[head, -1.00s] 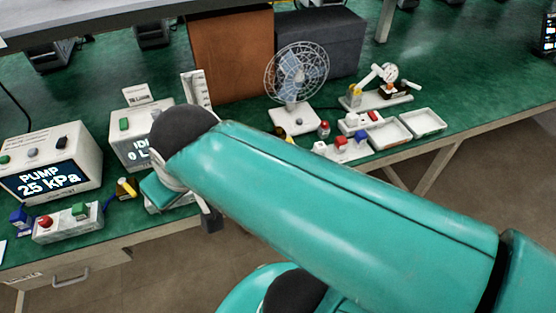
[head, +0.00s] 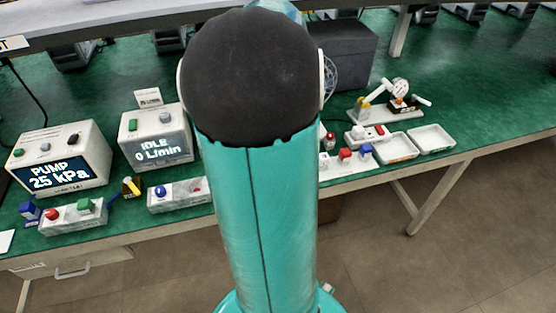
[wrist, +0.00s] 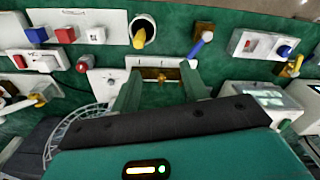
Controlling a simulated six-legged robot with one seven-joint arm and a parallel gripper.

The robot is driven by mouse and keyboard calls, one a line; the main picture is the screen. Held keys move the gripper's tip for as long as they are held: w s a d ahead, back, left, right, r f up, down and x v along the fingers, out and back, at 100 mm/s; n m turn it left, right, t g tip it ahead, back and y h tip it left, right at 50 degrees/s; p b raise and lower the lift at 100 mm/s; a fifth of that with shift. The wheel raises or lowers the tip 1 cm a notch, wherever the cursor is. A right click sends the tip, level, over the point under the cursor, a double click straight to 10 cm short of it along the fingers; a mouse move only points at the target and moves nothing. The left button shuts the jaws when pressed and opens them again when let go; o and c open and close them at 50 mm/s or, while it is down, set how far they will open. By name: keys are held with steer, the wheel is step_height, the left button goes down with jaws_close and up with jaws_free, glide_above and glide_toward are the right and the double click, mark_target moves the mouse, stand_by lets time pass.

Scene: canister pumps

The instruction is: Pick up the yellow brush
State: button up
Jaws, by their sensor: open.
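A yellow brush-like piece (wrist: 140,35) shows at the top of the wrist view, in or against a round white holder with a dark inside. My gripper (wrist: 161,80) is open, its two green fingers apart and pointing up the picture. The brush is beyond the fingertips, slightly left of the gap, and not touched. A white plate with a small brownish-yellow part (wrist: 160,75) shows between the fingers. In the head view my arm hides the gripper and this yellow piece.
A blue-handled tool (wrist: 201,43) stands beside the brush. A red and blue button box (wrist: 265,47) is to the right. Red and blue blocks (wrist: 65,35) and a fan (wrist: 75,120) are to the left. Trays (head: 432,138) and a pump box (head: 60,155) stand on the green bench.

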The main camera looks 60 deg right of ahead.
steer(key=s+d+f, duration=0.1)
steer(key=f, duration=0.2)
steer(key=d+f, duration=0.1)
steer(key=f, duration=0.2)
steer(key=s+f, duration=0.1)
steer(key=f, duration=0.2)
steer(key=shift+s+d, duration=0.3)
steer(key=shift+d, duration=0.1)
step_height(320, 180, down, 6)
steer(key=shift+a+r, duration=0.15)
steer(key=shift+r, duration=0.05)
jaws_close()
